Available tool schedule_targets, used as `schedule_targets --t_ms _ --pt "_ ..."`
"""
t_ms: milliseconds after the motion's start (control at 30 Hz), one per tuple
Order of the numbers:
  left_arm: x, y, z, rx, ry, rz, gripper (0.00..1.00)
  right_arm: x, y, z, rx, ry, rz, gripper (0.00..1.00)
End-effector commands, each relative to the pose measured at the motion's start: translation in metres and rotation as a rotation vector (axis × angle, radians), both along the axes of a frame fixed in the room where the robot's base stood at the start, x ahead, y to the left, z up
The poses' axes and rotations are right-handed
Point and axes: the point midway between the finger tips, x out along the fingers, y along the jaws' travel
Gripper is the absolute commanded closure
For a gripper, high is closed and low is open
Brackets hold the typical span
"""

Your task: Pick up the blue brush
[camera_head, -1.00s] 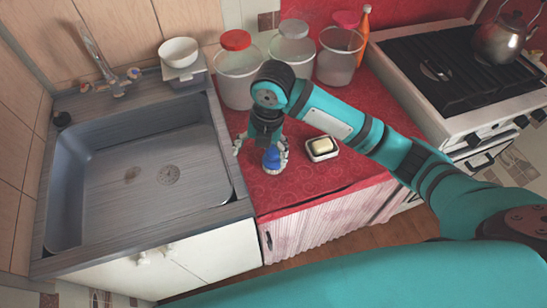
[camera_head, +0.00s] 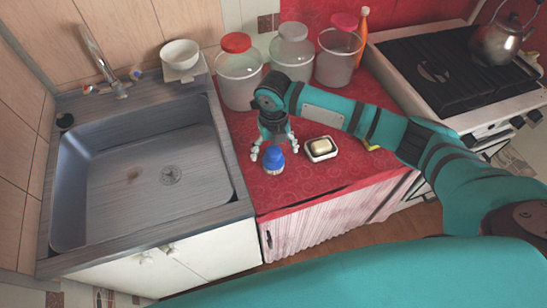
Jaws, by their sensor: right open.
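The blue brush (camera_head: 273,158) stands on the red oilcloth counter (camera_head: 306,182), near the sink's right edge. Its blue knob is on top and pale bristles show below. My right gripper (camera_head: 274,150) is open just behind and above the brush, with its fingers spread to either side. The brush is not gripped; whether a finger touches it I cannot tell. My left gripper is not in view.
A soap dish (camera_head: 321,149) with soap sits close right of the brush. Clear buckets (camera_head: 239,80) stand behind. A sink (camera_head: 140,180) lies left, a stove (camera_head: 440,80) right. The counter in front of the brush is clear.

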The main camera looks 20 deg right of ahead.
Motion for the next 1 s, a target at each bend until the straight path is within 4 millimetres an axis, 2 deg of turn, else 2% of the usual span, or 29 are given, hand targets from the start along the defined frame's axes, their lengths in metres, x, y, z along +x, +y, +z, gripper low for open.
schedule_targets --t_ms 200,500,767,867,1000 --pt "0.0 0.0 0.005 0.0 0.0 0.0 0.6 0.0 0.0 -0.014 0.0 0.002 0.0 0.1" --pt "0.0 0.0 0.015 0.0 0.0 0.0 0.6 0.004 -0.001 -0.055 -0.001 0.002 0.0 0.1" --pt "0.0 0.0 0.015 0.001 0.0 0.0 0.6 0.004 -0.001 -0.06 0.0 -0.001 0.002 0.1" --pt "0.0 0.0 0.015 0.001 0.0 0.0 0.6 0.004 -0.001 -0.059 0.0 -0.001 0.001 0.19" --pt "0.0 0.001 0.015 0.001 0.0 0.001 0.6 0.004 -0.001 -0.059 0.0 -0.001 0.001 0.37"
